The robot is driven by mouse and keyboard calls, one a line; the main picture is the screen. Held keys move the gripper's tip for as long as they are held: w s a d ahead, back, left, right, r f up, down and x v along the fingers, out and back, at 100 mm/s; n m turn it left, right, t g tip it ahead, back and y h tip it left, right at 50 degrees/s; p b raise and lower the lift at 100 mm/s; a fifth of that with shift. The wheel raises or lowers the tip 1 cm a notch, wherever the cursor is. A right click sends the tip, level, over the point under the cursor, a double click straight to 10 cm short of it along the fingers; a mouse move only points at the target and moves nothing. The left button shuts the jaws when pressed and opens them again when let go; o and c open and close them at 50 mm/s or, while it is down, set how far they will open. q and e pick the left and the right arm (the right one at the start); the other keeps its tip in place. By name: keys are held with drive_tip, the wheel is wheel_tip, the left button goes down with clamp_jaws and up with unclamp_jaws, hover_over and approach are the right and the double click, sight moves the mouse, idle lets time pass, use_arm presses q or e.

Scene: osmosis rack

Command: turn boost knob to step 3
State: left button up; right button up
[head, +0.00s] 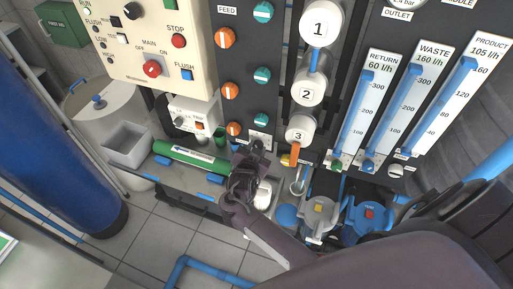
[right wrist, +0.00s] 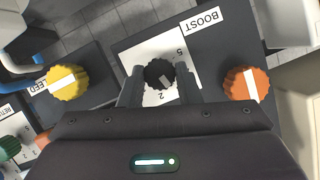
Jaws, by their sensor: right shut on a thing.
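The boost knob (right wrist: 158,73) is a small black ribbed knob on a white dial plate (right wrist: 140,52), next to the BOOST label (right wrist: 202,20) in the right wrist view. A pale mark on its face points toward the lower right of that picture. The dial figures 5 and 2 show beside it; the rest are hidden by the fingers or too small to read. My right gripper (right wrist: 160,88) has its two fingers closed on either side of the knob. In the head view my right gripper (head: 256,150) covers the knob, with a bit of the white plate (head: 262,137) behind it. My left gripper is out of view.
An orange knob (right wrist: 242,84) and a yellow knob (right wrist: 68,82) flank the boost knob closely. Numbered white housings (head: 306,94) and flow meters (head: 362,110) stand to the right. A green membrane tube (head: 190,158) lies at the left, below a small dosing unit (head: 192,118).

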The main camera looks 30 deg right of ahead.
drive_tip(key=shift+n, duration=0.4)
drive_tip(key=shift+g, duration=0.3)
drive_tip(key=o, duration=1)
drive_tip(key=shift+c, duration=0.2)
